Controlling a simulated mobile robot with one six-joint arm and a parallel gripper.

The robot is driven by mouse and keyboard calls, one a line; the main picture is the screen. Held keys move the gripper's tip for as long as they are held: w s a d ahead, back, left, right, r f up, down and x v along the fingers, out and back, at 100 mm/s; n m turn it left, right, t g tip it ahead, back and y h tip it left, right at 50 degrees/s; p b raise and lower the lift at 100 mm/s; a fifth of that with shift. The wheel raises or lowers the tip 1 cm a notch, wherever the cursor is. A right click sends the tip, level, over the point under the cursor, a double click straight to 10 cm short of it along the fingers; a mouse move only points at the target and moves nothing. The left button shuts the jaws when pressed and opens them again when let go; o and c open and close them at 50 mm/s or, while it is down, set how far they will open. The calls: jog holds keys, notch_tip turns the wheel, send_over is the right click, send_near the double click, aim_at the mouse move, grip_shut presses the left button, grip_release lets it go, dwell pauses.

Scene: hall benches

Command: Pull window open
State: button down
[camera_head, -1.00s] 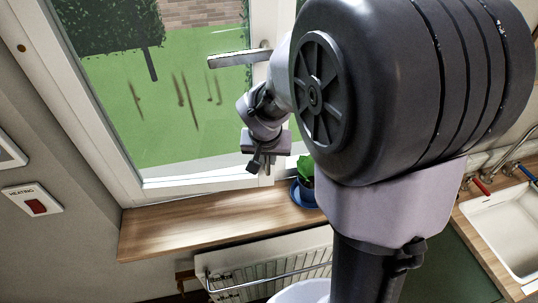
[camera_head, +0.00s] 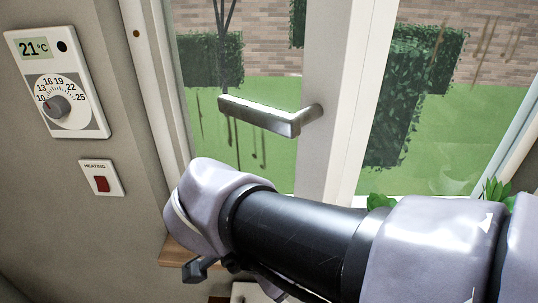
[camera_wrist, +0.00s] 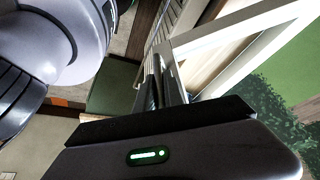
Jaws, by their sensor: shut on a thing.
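The window's white sash stile (camera_head: 327,100) stands upright in the head view, with a horizontal metal handle (camera_head: 268,115) on it. The pane shows lawn and hedges outside. In the wrist view my gripper (camera_wrist: 160,75) has its two dark fingers close together at the edge of a white window frame (camera_wrist: 245,32). It is shut on the sash edge. The exact contact is small and dark. In the head view my arm crosses the lower half and hides the lower sash and most of the gripper. I cannot tell from there how wide the window stands.
A thermostat (camera_head: 92,100) and a heating switch (camera_head: 102,178) are on the wall at left. A wooden sill (camera_head: 178,252) shows below my arm. Green plant leaves (camera_head: 496,190) show at right. In the wrist view a green cabinet front (camera_wrist: 112,88) lies at left.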

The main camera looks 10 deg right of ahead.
jog(key=shift+s+a, duration=0.25)
jog(key=shift+a, duration=0.2)
jog(key=c, duration=1.5)
grip_release()
jog(key=shift+o, duration=0.2)
jog(key=p+v, duration=0.7)
jog(key=v, duration=1)
jog(key=shift+r, duration=0.2)
